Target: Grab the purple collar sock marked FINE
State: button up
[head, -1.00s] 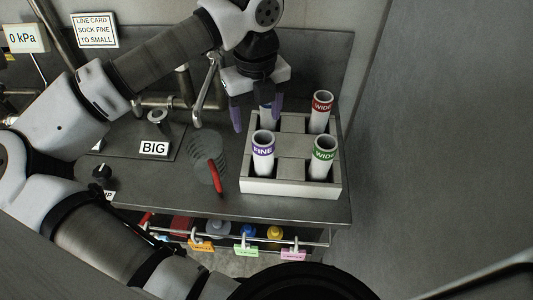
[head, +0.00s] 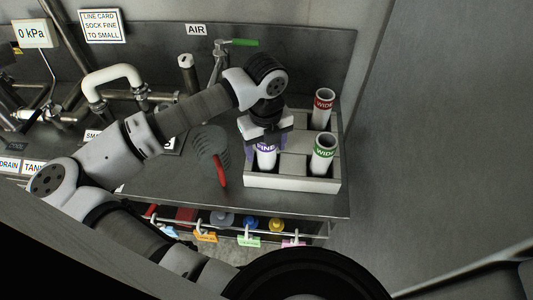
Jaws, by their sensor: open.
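The purple-collar sock marked FINE (head: 265,158) stands upright in the front left slot of the grey rack (head: 290,184). My gripper (head: 266,143) is open and points down right at its top. The purple fingers appear to be on either side of the collar, but I cannot tell whether they touch it. The gripper hides the sock's rim and the back left slot. A green-collar sock marked WIDE (head: 322,155) stands front right, and a red-collar sock marked WIDE (head: 324,104) stands back right.
A grey ribbed object with a red handle (head: 216,152) is on the bench (head: 180,190) left of the rack. Pipes and a green-handled valve (head: 238,43) are behind.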

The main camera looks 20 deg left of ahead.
jog(key=c, duration=1.1)
jog(key=shift+o, duration=0.2)
